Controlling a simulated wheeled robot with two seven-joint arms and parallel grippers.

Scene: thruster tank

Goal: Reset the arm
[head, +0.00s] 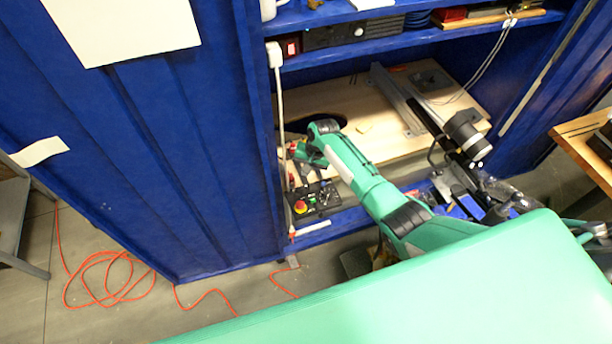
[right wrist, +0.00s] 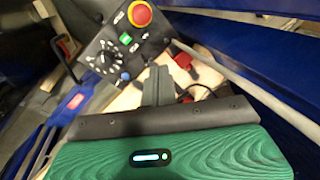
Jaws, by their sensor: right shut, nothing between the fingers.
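A black control box (head: 318,199) with a red emergency-stop button (head: 301,207) sits at the lower front of the blue cabinet. In the right wrist view the box (right wrist: 128,48) shows a red button on yellow (right wrist: 140,13), a green button (right wrist: 126,38), a large black dial (right wrist: 108,56) and a small blue knob (right wrist: 125,76). My right gripper (right wrist: 158,84) is shut and empty, its fingers pointing toward the box, apparently apart from it. In the head view my right gripper (head: 309,156) is just above the box; its fingertips are hard to make out. My left gripper is out of view.
A black-and-silver device (head: 462,138) stands at the right of the wooden board (head: 350,95) inside the cabinet. Shelves hold boxes above. An orange cable (head: 105,280) lies coiled on the floor.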

